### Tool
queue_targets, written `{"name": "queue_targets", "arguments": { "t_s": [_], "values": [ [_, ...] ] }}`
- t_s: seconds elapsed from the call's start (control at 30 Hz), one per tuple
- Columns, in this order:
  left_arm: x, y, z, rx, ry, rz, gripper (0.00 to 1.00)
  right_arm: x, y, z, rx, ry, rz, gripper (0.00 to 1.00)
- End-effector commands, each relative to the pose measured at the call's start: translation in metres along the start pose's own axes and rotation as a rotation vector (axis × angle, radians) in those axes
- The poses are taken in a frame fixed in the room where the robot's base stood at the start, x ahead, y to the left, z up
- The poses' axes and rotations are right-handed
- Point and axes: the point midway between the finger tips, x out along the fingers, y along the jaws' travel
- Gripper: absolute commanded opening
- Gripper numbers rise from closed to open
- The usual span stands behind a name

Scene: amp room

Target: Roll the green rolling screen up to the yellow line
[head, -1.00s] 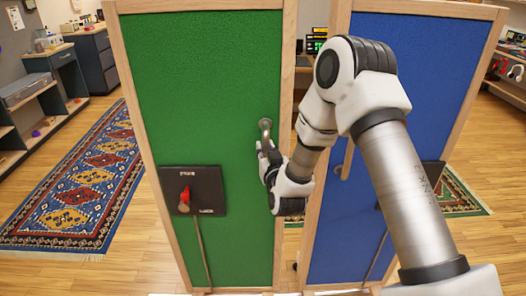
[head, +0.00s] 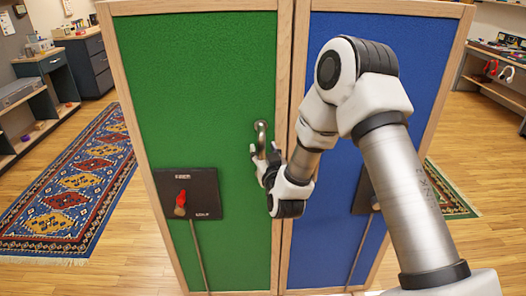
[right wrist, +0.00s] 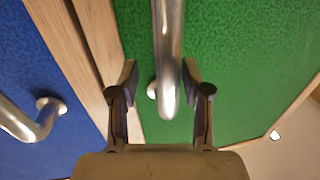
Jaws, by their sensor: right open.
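The green rolling screen (head: 195,90) stands upright in a wooden frame straight ahead. It also fills the right of the right wrist view (right wrist: 250,60). Its metal handle (head: 261,129) is near its right edge. My right gripper (head: 264,158) is at the lower part of this handle. In the right wrist view the handle (right wrist: 167,45) runs between the open fingers, with gaps on both sides. No yellow line shows. My left gripper is out of view.
A blue screen (head: 345,40) stands close against the green one's right side, with its own handle (right wrist: 40,122). A patterned rug (head: 75,190) lies on the wooden floor at left. Shelves and cabinets line the left wall; a shelf (head: 500,85) stands at right.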

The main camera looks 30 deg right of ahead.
Motion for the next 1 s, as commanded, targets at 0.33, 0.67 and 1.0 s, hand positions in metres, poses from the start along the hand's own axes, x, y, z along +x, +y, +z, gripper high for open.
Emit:
{"name": "queue_targets", "arguments": {
  "t_s": [0.33,0.67,1.0],
  "values": [
    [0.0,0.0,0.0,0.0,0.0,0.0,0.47,-0.013,-0.001,0.001,-0.001,-0.002,-0.003,0.47],
    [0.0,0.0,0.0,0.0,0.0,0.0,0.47,-0.093,0.002,0.001,-0.001,-0.005,-0.002,0.47],
    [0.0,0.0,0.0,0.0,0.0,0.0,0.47,-0.12,0.003,0.001,0.001,-0.001,0.001,0.47]
  ]
}}
